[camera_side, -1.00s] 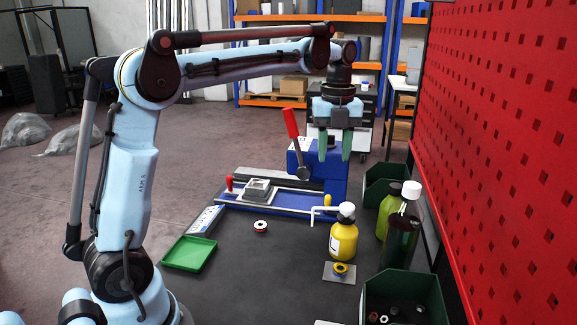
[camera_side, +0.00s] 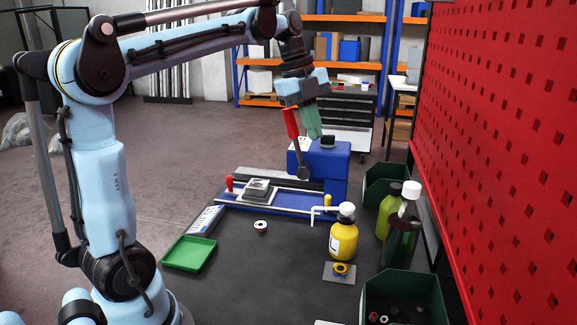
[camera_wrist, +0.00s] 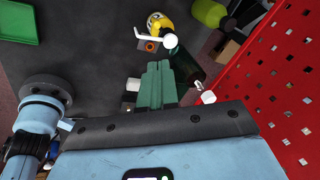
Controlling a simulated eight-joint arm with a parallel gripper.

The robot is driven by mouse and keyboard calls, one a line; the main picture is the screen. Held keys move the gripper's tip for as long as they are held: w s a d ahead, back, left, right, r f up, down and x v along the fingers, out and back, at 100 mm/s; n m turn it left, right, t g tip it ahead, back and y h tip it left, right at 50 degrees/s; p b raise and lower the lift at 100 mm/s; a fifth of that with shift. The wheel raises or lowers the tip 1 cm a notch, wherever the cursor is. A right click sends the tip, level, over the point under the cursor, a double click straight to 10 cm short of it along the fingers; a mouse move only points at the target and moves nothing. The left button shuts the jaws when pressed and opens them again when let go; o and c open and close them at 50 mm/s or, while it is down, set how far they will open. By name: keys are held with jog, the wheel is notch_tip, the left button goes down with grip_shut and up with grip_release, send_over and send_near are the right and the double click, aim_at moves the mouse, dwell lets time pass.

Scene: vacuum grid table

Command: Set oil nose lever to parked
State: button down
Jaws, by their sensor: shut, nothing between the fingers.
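A red-handled lever (camera_side: 291,123) stands nearly upright, tilted slightly left, on the side of a blue machine block (camera_side: 330,165). A yellow bottle (camera_side: 343,242) with a bent white spout (camera_side: 322,209) stands on the table in front of the block. It also shows at the top of the wrist view (camera_wrist: 155,20). My gripper (camera_side: 315,136) is tilted above the block, its green fingers together and empty, just right of the red handle. I cannot tell whether they touch it. The closed fingers (camera_wrist: 158,64) also show in the wrist view, where the red handle cannot be made out.
Green bottles (camera_side: 402,228) stand right of the yellow bottle, beside dark green bins (camera_side: 403,285) and the red perforated wall (camera_side: 500,130). A green tray (camera_side: 189,253) lies at the left table edge. The dark tabletop (camera_side: 265,275) is mostly clear in the middle.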

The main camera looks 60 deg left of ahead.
jog(key=s+a+f+n+t+h, duration=0.1)
jog(key=s+f+n+t, duration=0.35)
jog(key=f, duration=0.25)
jog(key=x, duration=0.9)
jog(key=shift+s+f+n, duration=0.2)
jog(key=shift+f+n, duration=0.25)
jog(key=shift+f, duration=0.15)
jog(key=shift+w+a+m+g+h, duration=0.15)
jog(key=shift+w+m+g+h, duration=0.1)
jog(key=shift+w, duration=0.3)
jog(key=shift+w+a+m+g+h, duration=0.15)
jog(key=shift+w+a+m, duration=0.1)
jog(key=shift+w, duration=0.25)
jog(key=shift+d, duration=0.1)
